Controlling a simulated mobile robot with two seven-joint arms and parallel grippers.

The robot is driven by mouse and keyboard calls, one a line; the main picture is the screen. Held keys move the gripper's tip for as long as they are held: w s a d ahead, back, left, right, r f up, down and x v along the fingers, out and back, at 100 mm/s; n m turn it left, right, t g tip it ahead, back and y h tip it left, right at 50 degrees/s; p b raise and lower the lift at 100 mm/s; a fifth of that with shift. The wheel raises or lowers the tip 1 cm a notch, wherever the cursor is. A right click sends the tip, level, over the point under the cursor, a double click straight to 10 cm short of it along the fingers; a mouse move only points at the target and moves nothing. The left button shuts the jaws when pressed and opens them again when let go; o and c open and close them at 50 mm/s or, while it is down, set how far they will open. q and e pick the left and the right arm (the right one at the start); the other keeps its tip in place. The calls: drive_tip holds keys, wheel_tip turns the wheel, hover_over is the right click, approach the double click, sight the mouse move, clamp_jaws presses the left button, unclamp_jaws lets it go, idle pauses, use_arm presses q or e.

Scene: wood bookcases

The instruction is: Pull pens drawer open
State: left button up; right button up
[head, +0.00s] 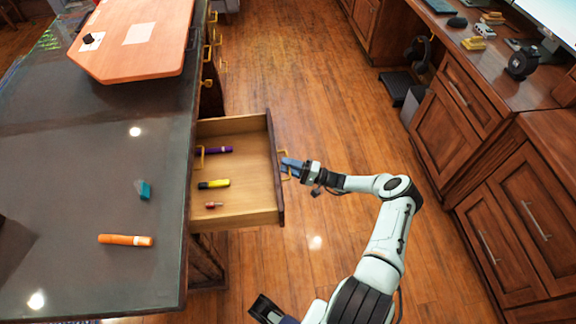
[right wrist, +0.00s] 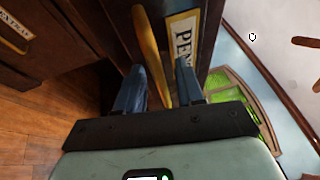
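The pens drawer (head: 262,217) sticks out of the dark-topped counter in the head view, pulled well open. Its light wood inside holds a purple marker (head: 218,150), a yellow and black marker (head: 213,184) and a small red item (head: 213,205). In the right wrist view its front carries a label (right wrist: 182,42) reading "PEN", the rest hidden, and a yellow handle (right wrist: 147,38). Finger contact is partly hidden. My left gripper is not clearly seen.
An orange marker (head: 126,240) and a teal block (head: 143,189) lie on the counter (head: 90,190). An orange-brown board (head: 135,60) lies at its far end. Clear wood floor (head: 330,120) separates the counter from the wooden cabinets (head: 520,220) on the right.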

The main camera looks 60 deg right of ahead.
drive_tip(key=v, duration=1.3)
drive_tip(key=shift+s, duration=0.2)
